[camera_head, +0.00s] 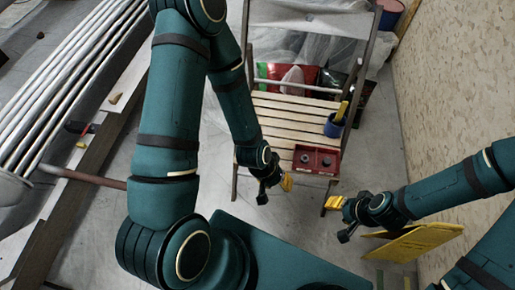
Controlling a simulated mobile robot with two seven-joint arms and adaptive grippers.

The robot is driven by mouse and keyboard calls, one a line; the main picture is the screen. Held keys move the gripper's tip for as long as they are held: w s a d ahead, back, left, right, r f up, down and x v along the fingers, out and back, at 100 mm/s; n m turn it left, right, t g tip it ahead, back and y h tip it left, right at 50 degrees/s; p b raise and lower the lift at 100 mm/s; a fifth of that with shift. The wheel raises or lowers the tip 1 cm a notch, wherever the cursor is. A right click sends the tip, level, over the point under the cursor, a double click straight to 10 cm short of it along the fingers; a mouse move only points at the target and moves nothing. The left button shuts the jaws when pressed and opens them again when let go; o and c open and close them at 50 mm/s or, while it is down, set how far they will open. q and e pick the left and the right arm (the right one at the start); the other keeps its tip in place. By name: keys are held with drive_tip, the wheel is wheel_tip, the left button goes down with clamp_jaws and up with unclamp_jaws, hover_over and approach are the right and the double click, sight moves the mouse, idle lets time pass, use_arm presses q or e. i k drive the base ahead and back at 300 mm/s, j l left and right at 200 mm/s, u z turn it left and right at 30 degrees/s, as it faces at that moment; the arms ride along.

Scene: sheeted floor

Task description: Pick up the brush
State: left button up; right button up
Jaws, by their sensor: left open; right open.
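A blue cup (334,127) stands at the right side of a slatted wooden seat. A thin yellow handle (342,110) sticks up out of it at a tilt; it looks like the brush, though its lower end is hidden in the cup. My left gripper (285,182), with yellow fingertips, is open and empty in front of the seat, below and left of the cup. My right gripper (333,203), also with yellow fingertips, is open and empty, further in front and below the cup. Neither touches the cup or handle.
A red tray (316,160) sits on the seat's front edge, close to my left gripper. The wooden seat (285,113) has a tall frame behind it. A patterned wall (455,80) bounds the right. A yellow folded board (418,243) is under my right arm. Pipes (70,85) lie left.

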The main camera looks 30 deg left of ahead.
sight(336, 121)
drive_tip(key=i+l+u, duration=0.25)
drive_tip(key=i+l, duration=0.15)
drive_tip(key=i+l+u, duration=0.25)
drive_tip(key=i+l, duration=0.15)
drive_tip(key=l, duration=0.15)
